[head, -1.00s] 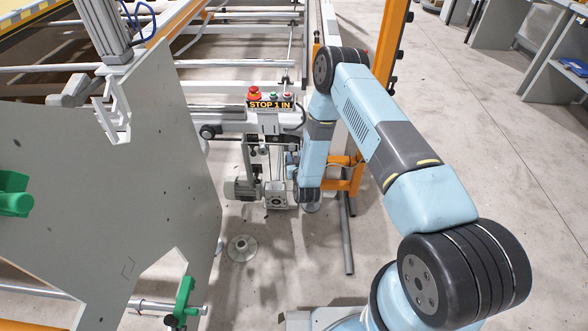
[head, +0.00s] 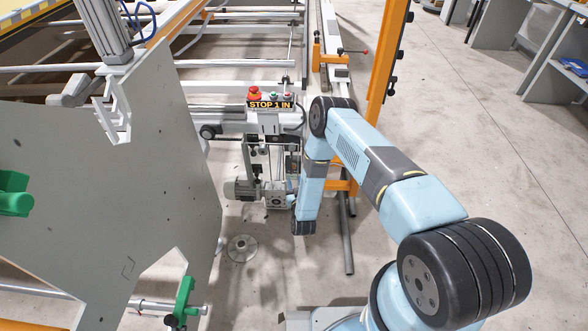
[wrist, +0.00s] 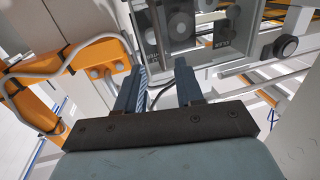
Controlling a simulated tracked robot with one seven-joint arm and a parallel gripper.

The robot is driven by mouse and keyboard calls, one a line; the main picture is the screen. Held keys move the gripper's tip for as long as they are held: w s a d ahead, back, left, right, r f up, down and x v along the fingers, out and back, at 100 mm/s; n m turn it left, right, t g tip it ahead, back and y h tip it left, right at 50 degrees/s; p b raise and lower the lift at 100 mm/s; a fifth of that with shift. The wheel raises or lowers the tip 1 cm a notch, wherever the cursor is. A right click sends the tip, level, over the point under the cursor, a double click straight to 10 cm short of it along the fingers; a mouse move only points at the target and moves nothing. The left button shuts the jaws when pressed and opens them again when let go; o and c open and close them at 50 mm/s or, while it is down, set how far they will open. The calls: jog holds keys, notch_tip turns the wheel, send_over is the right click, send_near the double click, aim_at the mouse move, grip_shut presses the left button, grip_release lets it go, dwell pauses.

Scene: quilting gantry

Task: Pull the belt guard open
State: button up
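In the wrist view, what looks like the belt guard (wrist: 206,58) is a grey-framed panel with dark round wheels and a small black label, ahead of the fingers. My gripper (wrist: 160,70) is open, its two blue-grey fingers apart with nothing held between them. The fingertips are just below the panel's lower edge in the picture; I cannot tell whether they touch it. In the head view, my arm hangs down right of the drive unit, and the gripper is hidden. The guard cannot be made out clearly there.
A control box (head: 270,102) marked "STOP 1 IN" with a red button sits above a grey motor (head: 242,188). An orange post (head: 390,50) stands to the right; orange framework (wrist: 112,58) is close left of the fingers. A large grey plate (head: 110,190) fills the left.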

aim_at(291, 166)
jog(key=w, duration=0.3)
jog(key=w+a, duration=0.1)
jog(key=w, duration=0.4)
jog(key=shift+w+a, duration=0.2)
jog(key=shift+w, duration=0.1)
jog(key=shift+c, duration=0.5)
grip_shut()
dwell(0.5)
